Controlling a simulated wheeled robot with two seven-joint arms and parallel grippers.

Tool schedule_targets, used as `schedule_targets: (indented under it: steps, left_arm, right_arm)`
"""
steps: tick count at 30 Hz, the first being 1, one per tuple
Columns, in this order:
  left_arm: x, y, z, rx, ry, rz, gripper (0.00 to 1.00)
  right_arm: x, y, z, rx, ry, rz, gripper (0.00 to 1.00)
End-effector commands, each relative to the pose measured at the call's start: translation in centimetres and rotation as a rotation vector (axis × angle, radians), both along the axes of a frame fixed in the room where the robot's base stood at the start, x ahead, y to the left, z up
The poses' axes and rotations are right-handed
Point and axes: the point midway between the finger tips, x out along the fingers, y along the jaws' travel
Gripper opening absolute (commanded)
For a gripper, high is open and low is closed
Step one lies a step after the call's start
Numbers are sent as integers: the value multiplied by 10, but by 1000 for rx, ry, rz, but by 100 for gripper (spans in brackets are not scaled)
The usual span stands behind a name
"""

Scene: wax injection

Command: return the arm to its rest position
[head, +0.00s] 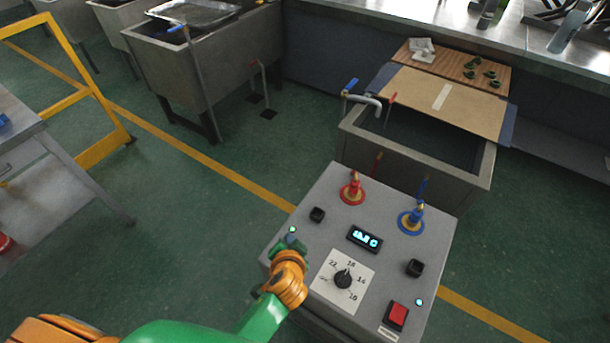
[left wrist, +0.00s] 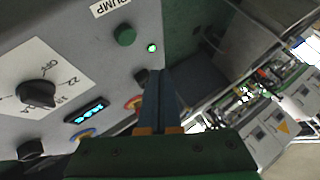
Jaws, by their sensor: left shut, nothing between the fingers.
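My left arm (head: 288,280), green with orange joints, reaches in from the bottom left of the head view. Its hand end is over the left edge of the grey control box (head: 325,220) and hides part of that edge. In the left wrist view my left gripper (left wrist: 165,75) has its dark fingers together with nothing between them. A green button (left wrist: 125,36) and a lit green lamp (left wrist: 152,48) are on the panel just left of the fingertips. The fingers look apart from the button. The right gripper is not in view.
The box top carries a dial (head: 343,279), a lit display (head: 364,238), a red button (head: 397,315), and red (head: 352,190) and blue (head: 411,220) valves. A sink (head: 465,178) stands behind it. Green floor (head: 190,215) left of the box is free. A metal table (head: 55,190) stands far left.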

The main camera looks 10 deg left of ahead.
Motion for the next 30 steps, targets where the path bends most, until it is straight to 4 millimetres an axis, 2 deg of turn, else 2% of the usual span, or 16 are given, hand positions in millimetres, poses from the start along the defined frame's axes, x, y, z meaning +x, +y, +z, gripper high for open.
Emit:
schedule_targets:
  steps: [2,4,10,15,20,21,26,30]
  left_arm:
    - [-4,4,-1,-11,13,19,0]
    - [-17,17,-1,-50,53,74,0]
    - [-75,51,5,-221,226,241,0]
    - [-115,58,21,-326,336,277,0]
    - [-145,57,41,-396,417,258,0]
    - [-149,56,38,-404,433,252,0]
    - [-143,55,-1,-397,455,257,0]
    - [-143,54,-39,-393,476,259,0]
  right_arm:
    - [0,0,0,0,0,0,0]
    - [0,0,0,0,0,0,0]
    - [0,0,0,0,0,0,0]
    - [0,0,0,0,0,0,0]
    - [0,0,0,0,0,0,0]
    - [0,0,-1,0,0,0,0]
    - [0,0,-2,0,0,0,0]
    - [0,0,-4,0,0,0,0]
